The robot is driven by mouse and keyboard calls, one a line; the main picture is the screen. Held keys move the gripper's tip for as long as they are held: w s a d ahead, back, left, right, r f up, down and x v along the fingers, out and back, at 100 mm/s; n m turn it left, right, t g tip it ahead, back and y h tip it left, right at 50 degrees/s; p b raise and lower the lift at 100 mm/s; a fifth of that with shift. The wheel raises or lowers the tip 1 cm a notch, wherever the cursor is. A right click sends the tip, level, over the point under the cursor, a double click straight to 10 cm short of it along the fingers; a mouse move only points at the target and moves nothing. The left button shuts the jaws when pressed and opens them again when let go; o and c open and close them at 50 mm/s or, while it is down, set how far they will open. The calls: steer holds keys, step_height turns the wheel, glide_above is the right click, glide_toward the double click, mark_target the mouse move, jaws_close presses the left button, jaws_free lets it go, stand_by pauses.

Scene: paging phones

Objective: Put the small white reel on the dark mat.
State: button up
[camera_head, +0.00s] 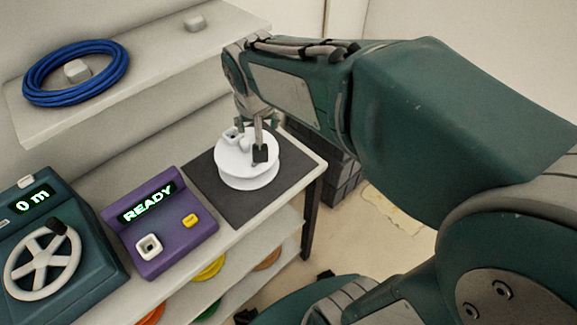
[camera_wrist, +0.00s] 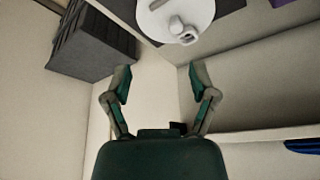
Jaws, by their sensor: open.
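The small white reel (camera_head: 250,180) stands upright on its flange on the dark mat (camera_head: 212,188), near the right end of the table. Its upper flange carries a small white hub or knob. In the wrist view the reel (camera_wrist: 165,27) is at the top edge, partly cut off, with a bit of the dark mat (camera_wrist: 230,6) beside it. My gripper (camera_head: 262,140) is at the reel, overlapping its top in the head view. In the wrist view my gripper (camera_wrist: 158,80) has its fingers spread, with nothing between them, and the reel lies beyond the fingertips.
A purple box (camera_head: 163,232) reading READY stands left of the mat. A teal unit (camera_head: 85,262) with a handwheel and "0 m" display is further left. A blue cable coil (camera_head: 115,75) lies on the upper shelf (camera_head: 150,60). Coloured coils sit below.

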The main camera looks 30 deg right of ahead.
steer(key=s+r+n+t+y, duration=0.1)
steer(key=s+n, duration=0.2)
steer(key=s, duration=1.1)
steer(key=shift+s+d+r, duration=0.15)
steer(key=shift+s+r, duration=0.05)
steer(key=shift+s, duration=0.15)
stand_by(0.4)
